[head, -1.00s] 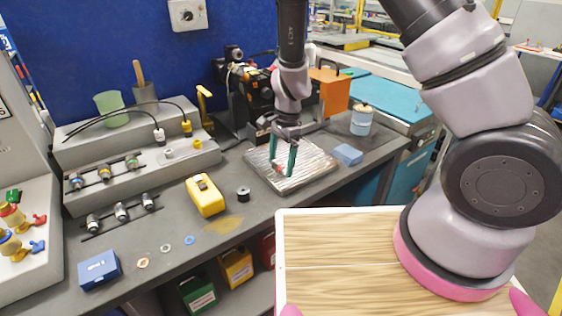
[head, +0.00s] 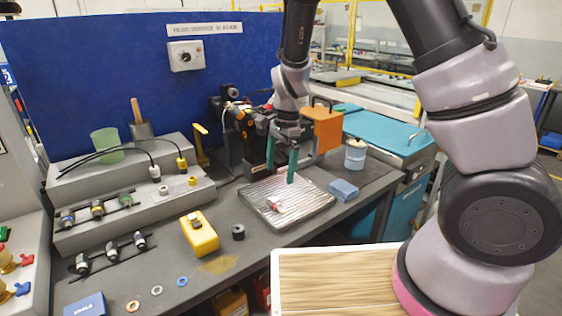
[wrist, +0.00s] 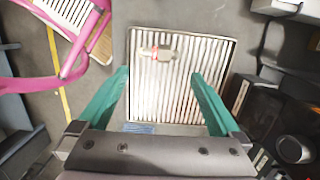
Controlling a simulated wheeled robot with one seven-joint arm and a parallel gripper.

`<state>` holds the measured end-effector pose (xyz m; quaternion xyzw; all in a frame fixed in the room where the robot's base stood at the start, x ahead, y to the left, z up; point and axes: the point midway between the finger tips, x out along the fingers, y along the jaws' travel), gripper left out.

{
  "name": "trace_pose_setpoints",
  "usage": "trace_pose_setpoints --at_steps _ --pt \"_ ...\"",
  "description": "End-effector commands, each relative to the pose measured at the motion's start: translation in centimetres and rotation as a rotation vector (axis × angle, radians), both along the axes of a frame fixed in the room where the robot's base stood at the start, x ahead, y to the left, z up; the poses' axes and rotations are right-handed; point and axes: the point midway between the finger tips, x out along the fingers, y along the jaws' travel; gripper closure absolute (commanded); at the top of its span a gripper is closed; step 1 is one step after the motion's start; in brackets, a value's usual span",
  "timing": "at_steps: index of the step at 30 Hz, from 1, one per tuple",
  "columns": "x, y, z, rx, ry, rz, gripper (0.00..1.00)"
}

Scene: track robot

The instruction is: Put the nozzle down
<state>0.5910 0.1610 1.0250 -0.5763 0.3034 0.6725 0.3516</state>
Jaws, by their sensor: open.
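The nozzle (head: 276,207) is a small pale piece with a red part. It lies on the ribbed metal tray (head: 311,211) on the workbench. In the wrist view the nozzle (wrist: 158,54) lies across the ribs near the far end of the tray (wrist: 183,100). My gripper (head: 281,176) is above the tray with its two green fingers apart and nothing between them. In the wrist view the open fingers of my gripper (wrist: 160,72) stand on either side of the tray, clear of the nozzle.
A blue block (head: 344,190) lies beside the tray on the right. Dark equipment and an orange box (head: 325,128) are behind. A blue-white canister (head: 356,155) stands at the back right.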

Motion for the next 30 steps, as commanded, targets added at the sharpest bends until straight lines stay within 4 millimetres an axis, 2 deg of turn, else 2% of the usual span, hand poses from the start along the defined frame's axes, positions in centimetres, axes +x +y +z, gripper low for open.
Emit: trace_pose_setpoints --at_steps 3,11,14,17,22,27,30 --pt "0.2 -0.2 1.4 0.001 -0.002 0.001 0.0" --pt "0.2 -0.5 2.5 0.007 -0.003 0.002 0.0" --pt "0.4 -1.3 4.3 0.046 -0.018 0.015 0.0" --pt "0.5 -3.1 7.8 0.112 -0.055 0.053 0.0" --pt "-0.2 -7.6 15.0 0.213 -0.187 0.156 0.0" --pt "-2.5 -12.4 21.4 0.236 -0.365 0.27 0.0" --pt "-4.4 -15.2 24.4 0.204 -0.478 0.339 0.0"
